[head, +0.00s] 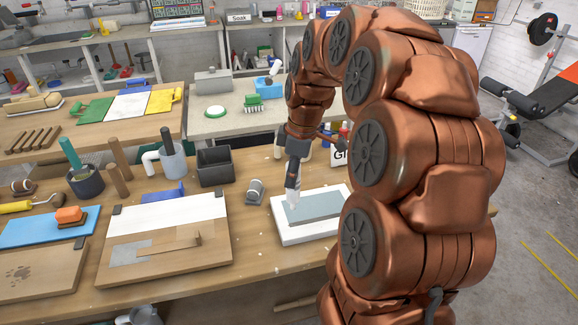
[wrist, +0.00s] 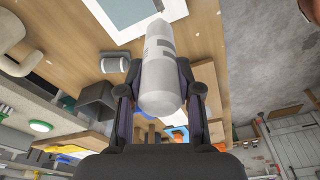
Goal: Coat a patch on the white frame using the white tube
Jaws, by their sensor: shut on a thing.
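The white frame (head: 284,235) lies flat on the wooden bench with a grey-blue panel (head: 314,207) inside it. My gripper (head: 294,186) is over its back left part, pointing down. In the wrist view my gripper (wrist: 162,95) is shut on the white tube (wrist: 163,65), with a finger on each side. The tube has grey markings, and its narrow tip points toward the frame, which also shows in the wrist view (wrist: 108,22). I cannot tell whether the tip touches the panel. My arm hides the frame's right end in the head view.
A small grey-and-white cylinder (head: 255,191) lies left of the frame. A dark open box (head: 214,167) stands behind it. Bottles (head: 335,150) stand behind the frame, partly hidden by my arm.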

